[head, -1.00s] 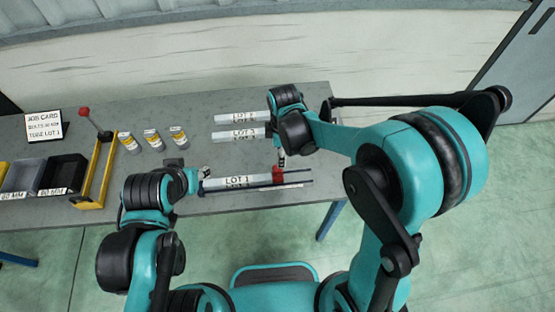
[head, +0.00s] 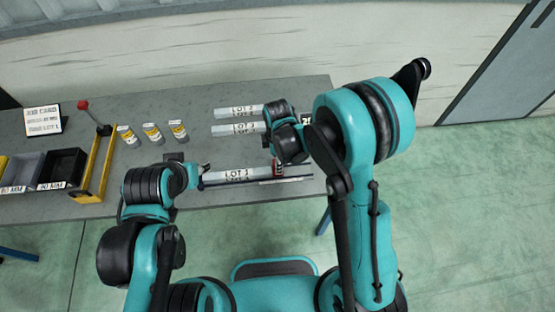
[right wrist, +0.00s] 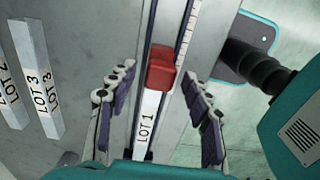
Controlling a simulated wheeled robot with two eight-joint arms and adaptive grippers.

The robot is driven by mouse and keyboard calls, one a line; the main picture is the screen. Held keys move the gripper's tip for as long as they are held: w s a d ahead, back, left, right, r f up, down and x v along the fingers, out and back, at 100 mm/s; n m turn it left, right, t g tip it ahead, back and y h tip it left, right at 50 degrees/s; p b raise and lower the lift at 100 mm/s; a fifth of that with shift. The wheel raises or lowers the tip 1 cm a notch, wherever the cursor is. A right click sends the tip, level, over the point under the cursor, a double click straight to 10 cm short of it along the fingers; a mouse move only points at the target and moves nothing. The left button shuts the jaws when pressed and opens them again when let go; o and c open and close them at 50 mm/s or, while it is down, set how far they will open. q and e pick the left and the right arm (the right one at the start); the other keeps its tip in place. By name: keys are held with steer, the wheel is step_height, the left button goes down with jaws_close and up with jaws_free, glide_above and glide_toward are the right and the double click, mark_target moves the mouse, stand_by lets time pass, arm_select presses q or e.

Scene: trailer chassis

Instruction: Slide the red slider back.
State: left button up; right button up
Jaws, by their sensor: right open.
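The red slider (right wrist: 162,68) sits on a long rail beside a white bar marked LOT 1 (right wrist: 146,122) in the right wrist view. In the head view the rail with the LOT 1 bar (head: 238,176) lies near the table's front edge, and the slider at its right end is mostly hidden by my right gripper (head: 279,162). My right gripper (right wrist: 160,76) is open, its fingers on either side of the slider and apart from it. My left gripper (head: 200,171) is by the rail's left end; its fingers are too small to read.
Two more labelled bars (head: 238,111) lie behind the rail. Several small yellow-and-white canisters (head: 152,133) stand left of them. A yellow frame with a red-knobbed lever (head: 92,165), dark bins (head: 62,168) and a job card (head: 43,121) are at the left.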

jaws_close()
steer(key=d+b, duration=0.1)
steer(key=d, duration=0.7)
steer(key=shift+w+d+b, duration=0.2)
steer(key=shift+d+b, duration=0.05)
steer(key=shift+b, duration=0.1)
steer(key=shift+d, duration=0.45)
jaws_free()
steer(key=shift+d, duration=0.15)
steer(key=shift+r, duration=0.1)
